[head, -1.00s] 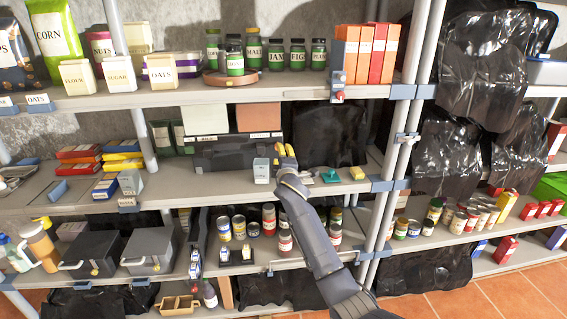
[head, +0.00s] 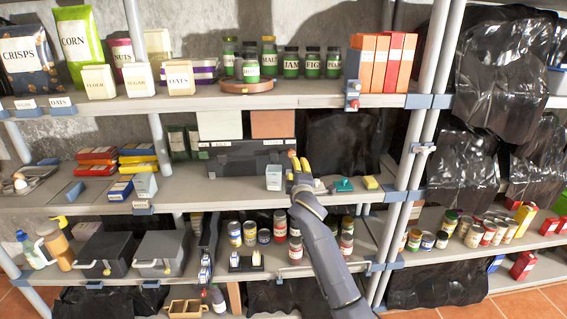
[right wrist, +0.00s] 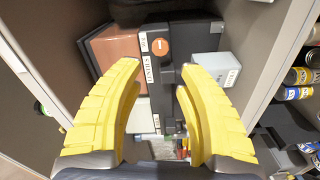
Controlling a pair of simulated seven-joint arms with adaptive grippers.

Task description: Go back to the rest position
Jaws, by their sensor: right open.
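My right gripper (head: 298,160) is at the middle shelf (head: 240,192), with its arm rising from the lower right. In the right wrist view its two yellow fingers (right wrist: 163,70) are spread apart, with nothing held between them. A small pale carton (head: 274,177) stands just left of the gripper in the head view; it also appears beyond the right finger in the wrist view (right wrist: 213,68). A dark grey case (head: 240,163) lies behind it on the shelf. My left gripper is not in view.
A teal item (head: 343,185) and a yellow block (head: 371,183) lie right of the gripper. Cans (head: 280,224) stand on the shelf below. Jars (head: 291,63) and orange-red boxes (head: 380,62) stand above. A grey shelf post (head: 412,180) rises to the right.

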